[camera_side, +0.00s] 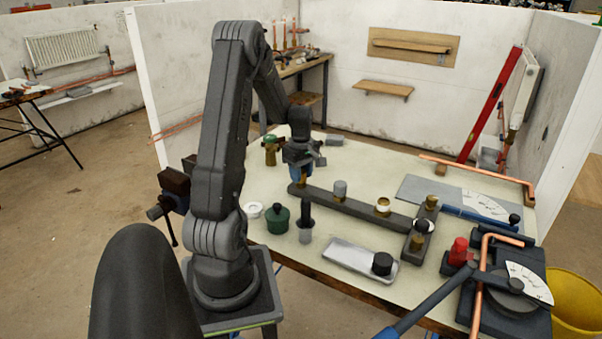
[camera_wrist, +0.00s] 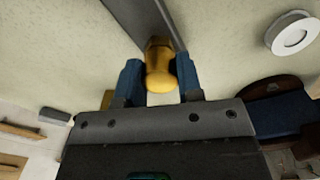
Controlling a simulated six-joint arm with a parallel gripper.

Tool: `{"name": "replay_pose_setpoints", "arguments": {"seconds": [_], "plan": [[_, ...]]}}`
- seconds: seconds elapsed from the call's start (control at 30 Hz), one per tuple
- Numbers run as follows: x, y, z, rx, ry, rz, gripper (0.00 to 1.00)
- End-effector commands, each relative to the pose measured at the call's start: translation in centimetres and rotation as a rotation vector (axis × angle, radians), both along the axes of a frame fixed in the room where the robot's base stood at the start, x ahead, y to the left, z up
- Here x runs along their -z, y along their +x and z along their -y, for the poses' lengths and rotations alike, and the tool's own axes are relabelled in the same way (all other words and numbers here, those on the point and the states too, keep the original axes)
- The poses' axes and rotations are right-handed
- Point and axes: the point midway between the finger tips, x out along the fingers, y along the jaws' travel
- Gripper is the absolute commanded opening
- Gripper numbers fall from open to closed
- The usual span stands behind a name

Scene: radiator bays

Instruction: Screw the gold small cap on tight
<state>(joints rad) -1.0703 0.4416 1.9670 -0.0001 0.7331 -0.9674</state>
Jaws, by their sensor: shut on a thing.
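The gold small cap (camera_wrist: 161,72) is between the two blue fingertips of my gripper (camera_wrist: 160,80) in the wrist view. Its rounded end faces the camera, and a narrower gold part shows behind it. My gripper (camera_side: 301,172) is shut on it, pointing down over the far left end of a dark bar (camera_side: 362,210) in the side view. The fingers mostly hide the cap there. The bar also shows in the wrist view (camera_wrist: 152,15), running up from the cap. I cannot tell whether the cap is seated fully or is straight on its thread.
The bar also carries a grey cap (camera_side: 340,188) and a white-topped gold fitting (camera_side: 383,205). A green pot (camera_side: 278,218), a white ring (camera_side: 252,210) and a tray (camera_side: 345,258) with a black cap (camera_side: 382,263) stand in front. A pipe bender (camera_side: 505,300) is at right.

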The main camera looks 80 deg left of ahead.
Motion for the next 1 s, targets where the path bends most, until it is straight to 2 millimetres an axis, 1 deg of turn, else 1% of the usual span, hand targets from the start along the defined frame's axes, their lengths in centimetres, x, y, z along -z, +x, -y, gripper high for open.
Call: {"name": "replay_pose_setpoints", "arguments": {"seconds": [0.07, 0.17, 1.0], "plan": [[0.00, 0.00, 0.00, 0.023, 0.000, 0.000, 0.03], [0.01, 0.00, 0.00, 0.127, 0.000, 0.000, 0.04], [0.11, -0.01, 0.02, 1.323, 0.000, -0.001, 0.04]]}}
